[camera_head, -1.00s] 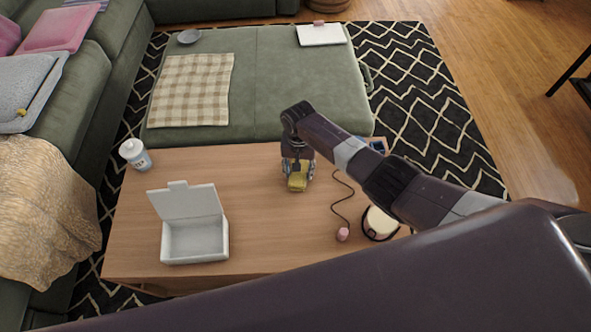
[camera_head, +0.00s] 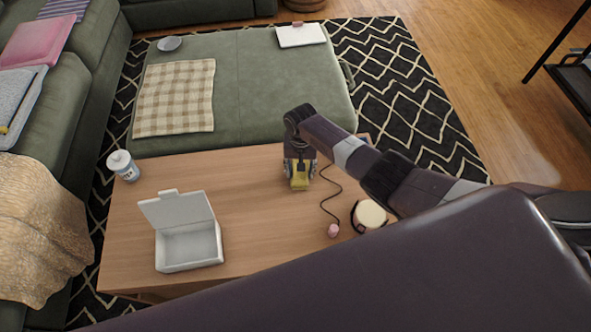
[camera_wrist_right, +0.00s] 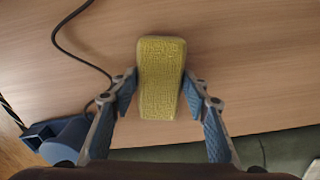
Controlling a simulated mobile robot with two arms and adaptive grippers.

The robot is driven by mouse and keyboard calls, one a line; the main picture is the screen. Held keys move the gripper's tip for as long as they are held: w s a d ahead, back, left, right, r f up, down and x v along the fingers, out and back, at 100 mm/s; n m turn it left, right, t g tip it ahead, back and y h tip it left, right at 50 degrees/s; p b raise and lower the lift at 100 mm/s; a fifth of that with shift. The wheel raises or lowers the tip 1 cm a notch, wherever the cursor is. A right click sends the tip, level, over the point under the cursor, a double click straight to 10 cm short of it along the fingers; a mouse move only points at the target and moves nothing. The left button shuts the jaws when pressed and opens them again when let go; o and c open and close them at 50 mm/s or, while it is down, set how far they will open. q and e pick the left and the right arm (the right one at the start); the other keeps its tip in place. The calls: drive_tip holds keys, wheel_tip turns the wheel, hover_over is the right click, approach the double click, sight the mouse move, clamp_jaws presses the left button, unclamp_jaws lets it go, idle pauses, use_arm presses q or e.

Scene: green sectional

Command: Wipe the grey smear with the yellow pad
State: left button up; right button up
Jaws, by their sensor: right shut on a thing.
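The yellow pad (camera_head: 300,181) is at the far part of the wooden table (camera_head: 255,215). My right gripper (camera_head: 300,172) is shut on it. In the right wrist view, the pad (camera_wrist_right: 161,78) sits upright in the picture between the two blue-padded fingers of the gripper (camera_wrist_right: 160,88). Bare wood shows around the pad, but I cannot tell whether the pad touches the table. I cannot make out a grey smear in either view. My left gripper is not in view.
A pink object (camera_head: 333,230) with a dark cord and a cream round thing (camera_head: 370,214) lie right. The middle is clear. A green ottoman (camera_head: 240,85) stands behind.

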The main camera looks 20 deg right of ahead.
drive_tip(key=shift+s+d+p, duration=0.2)
drive_tip(key=shift+d+p, duration=0.1)
drive_tip(key=shift+d, duration=0.5)
drive_tip(key=shift+s+d+p, duration=0.2)
drive_tip(key=shift+d+p, duration=0.05)
drive_tip(key=shift+d, duration=0.55)
drive_tip(key=shift+s+d+p, duration=0.2)
drive_tip(key=shift+d+p, duration=0.1)
drive_tip(key=shift+d, duration=0.5)
drive_tip(key=shift+s+d, duration=0.15)
drive_tip(key=shift+d, duration=0.75)
drive_tip(key=shift+r+p, duration=0.45)
drive_tip(key=shift+p, duration=0.15)
wheel_tip(320, 180, up, 4)
drive_tip(key=p, duration=0.4)
drive_tip(key=shift+a+r, duration=0.1)
drive_tip(key=shift+r, duration=0.05)
drive_tip(key=shift+r+p, duration=0.5)
drive_tip(key=shift+p, duration=0.15)
